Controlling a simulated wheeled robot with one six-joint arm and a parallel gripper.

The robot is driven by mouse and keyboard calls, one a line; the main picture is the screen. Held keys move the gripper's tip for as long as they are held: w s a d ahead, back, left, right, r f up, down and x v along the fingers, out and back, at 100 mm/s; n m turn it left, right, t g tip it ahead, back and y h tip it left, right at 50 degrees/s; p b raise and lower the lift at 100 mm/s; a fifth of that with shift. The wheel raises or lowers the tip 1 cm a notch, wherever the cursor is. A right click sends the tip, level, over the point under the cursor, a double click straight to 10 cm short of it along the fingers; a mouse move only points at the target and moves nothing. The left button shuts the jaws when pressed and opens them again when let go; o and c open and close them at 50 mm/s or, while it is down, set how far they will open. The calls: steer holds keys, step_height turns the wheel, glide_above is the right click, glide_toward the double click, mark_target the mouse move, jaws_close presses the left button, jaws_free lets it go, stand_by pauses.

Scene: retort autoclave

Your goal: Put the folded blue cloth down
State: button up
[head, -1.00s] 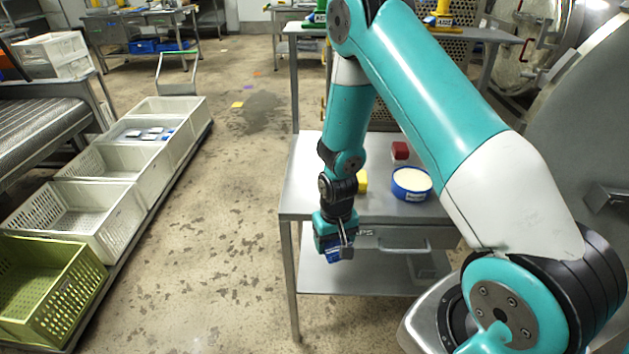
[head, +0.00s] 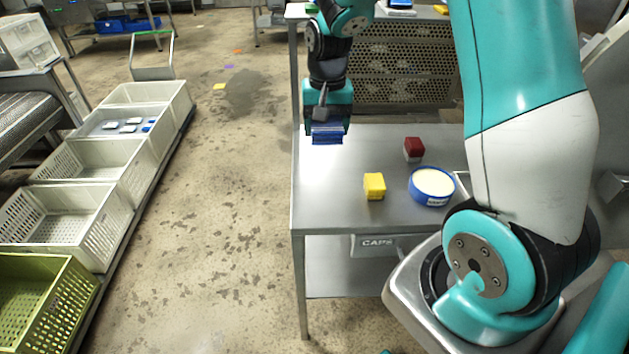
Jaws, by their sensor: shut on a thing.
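My gripper (head: 327,122) is in the upper middle of the head view, pointing down. It is shut on the folded blue cloth (head: 327,136), whose layered lower edge shows below the fingers. The cloth appears above the left rear part of the steel table (head: 330,205). I cannot tell the exact height of the gap between cloth and tabletop. The upper part of the cloth is hidden by the gripper.
On the table are a yellow block (head: 374,186), a dark red block with a pale base (head: 413,149) and a round blue tub (head: 432,187) with cream contents. The table's left half is clear. Crates (head: 75,215) line the left floor. A perforated panel (head: 405,75) stands behind.

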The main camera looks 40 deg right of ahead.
steer(key=shift+w+f, duration=0.15)
steer(key=shift+w, duration=0.05)
steer(key=p, duration=0.2)
glide_above(324, 195)
step_height(324, 195, down, 15)
steer(key=shift+w, duration=0.15)
step_height(324, 195, down, 4)
steer(key=shift+r, duration=0.1)
steer(key=shift+f, duration=0.3)
